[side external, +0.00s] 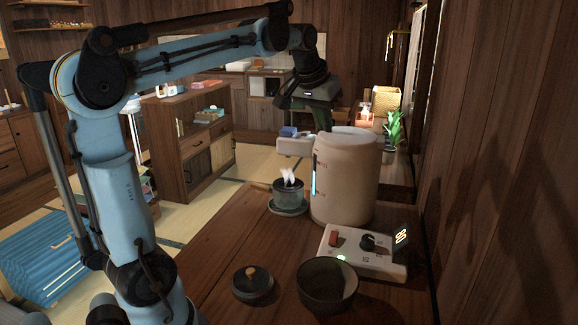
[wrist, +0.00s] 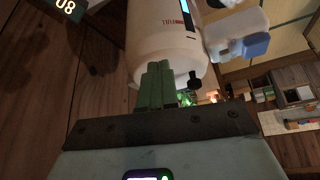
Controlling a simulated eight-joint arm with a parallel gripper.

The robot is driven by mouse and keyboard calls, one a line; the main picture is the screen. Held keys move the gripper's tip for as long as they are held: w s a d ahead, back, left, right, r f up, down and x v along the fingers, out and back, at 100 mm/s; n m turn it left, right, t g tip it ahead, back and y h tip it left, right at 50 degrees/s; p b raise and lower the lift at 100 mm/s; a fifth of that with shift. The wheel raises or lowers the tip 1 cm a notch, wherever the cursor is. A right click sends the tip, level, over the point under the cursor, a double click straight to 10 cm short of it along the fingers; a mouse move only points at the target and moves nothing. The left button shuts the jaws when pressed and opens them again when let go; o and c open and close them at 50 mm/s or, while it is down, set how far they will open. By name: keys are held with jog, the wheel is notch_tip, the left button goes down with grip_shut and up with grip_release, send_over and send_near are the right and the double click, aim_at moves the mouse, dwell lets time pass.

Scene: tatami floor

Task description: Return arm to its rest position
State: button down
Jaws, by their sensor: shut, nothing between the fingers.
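My blue arm arches in from the left in the side view. My gripper (side external: 322,119) points down just behind the top of a beige cylindrical dispenser (side external: 346,180); the dispenser partly hides its fingertips. In the wrist view, the green fingers of my gripper (wrist: 158,72) are together and empty, in front of the dispenser (wrist: 160,40). I cannot tell whether they touch it.
A steaming dark cup (side external: 288,193) stands on a saucer (side external: 287,208) under the dispenser's blue-levered spout (side external: 293,141). A control box (side external: 350,259), dark bowl (side external: 326,302) and lid (side external: 252,291) lie in front. A wooden wall (side external: 500,170) rises at right.

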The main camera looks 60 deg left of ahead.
jog(key=s+d+f+m+t+h, duration=0.1)
jog(key=s+d+f+m, duration=0.1)
jog(key=s+d+f, duration=0.4)
jog(key=s+d+f+m+t+h, duration=0.1)
jog(key=s+d+f+m, duration=0.2)
jog(key=s+d+f, duration=0.3)
jog(key=d+f, duration=0.3)
jog(key=d, duration=0.1)
jog(key=shift+d+f, duration=0.25)
jog(key=shift+d, duration=0.05)
